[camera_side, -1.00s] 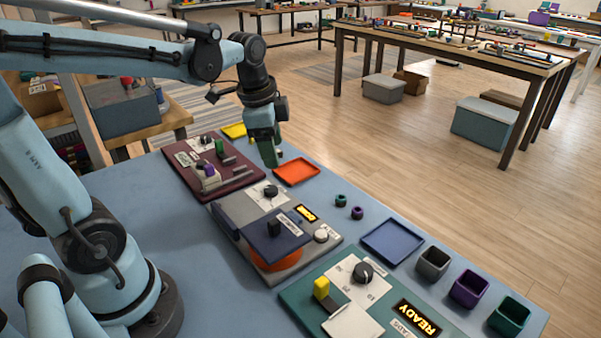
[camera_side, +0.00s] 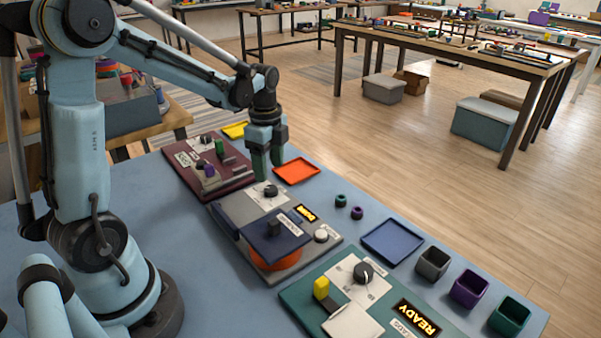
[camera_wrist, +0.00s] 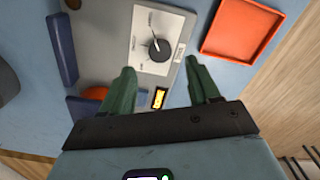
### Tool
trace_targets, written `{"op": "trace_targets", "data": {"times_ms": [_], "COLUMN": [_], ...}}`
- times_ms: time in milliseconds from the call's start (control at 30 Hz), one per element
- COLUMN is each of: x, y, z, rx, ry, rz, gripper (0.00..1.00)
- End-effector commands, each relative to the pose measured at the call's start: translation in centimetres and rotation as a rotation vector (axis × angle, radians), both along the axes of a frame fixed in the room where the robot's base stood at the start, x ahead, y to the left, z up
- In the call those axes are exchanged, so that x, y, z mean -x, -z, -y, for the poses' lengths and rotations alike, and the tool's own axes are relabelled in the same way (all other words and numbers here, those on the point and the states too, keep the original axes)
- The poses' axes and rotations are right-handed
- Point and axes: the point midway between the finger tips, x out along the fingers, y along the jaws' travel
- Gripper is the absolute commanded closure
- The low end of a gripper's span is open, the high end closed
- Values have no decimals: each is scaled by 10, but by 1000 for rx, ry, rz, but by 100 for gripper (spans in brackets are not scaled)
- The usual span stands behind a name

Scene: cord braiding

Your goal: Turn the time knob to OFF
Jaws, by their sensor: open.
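A black round knob (camera_side: 271,191) sits on a white dial plate on the grey middle panel (camera_side: 232,209). The knob also shows in the wrist view (camera_wrist: 159,50), with a pale pointer mark on it; the small dial lettering is too small to read. My gripper (camera_side: 268,172) is open, its green fingers pointing down above the knob and apart from it. In the wrist view my gripper (camera_wrist: 160,68) has its fingertips spread to either side of the knob, with nothing between them.
The middle panel also carries a dark blue lid (camera_side: 276,236) over an orange part, a lit display (camera_side: 305,213) and a white button (camera_side: 321,236). An orange tray (camera_side: 296,172) lies close by. Maroon (camera_side: 181,178) and teal (camera_side: 300,296) panels, each with a knob, flank it.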

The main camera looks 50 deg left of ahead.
Motion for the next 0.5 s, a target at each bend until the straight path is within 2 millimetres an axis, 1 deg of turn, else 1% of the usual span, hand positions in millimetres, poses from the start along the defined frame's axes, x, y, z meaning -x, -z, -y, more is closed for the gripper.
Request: {"op": "trace_targets", "data": {"times_ms": [33,200,333,500], "x": [0,0,0,0], "y": [9,32,46,54], "z": [0,0,0,0], "rx": [0,0,0,0], "ry": [0,0,0,0], "rz": [0,0,0,1], "gripper": [39,39,39,39]}}
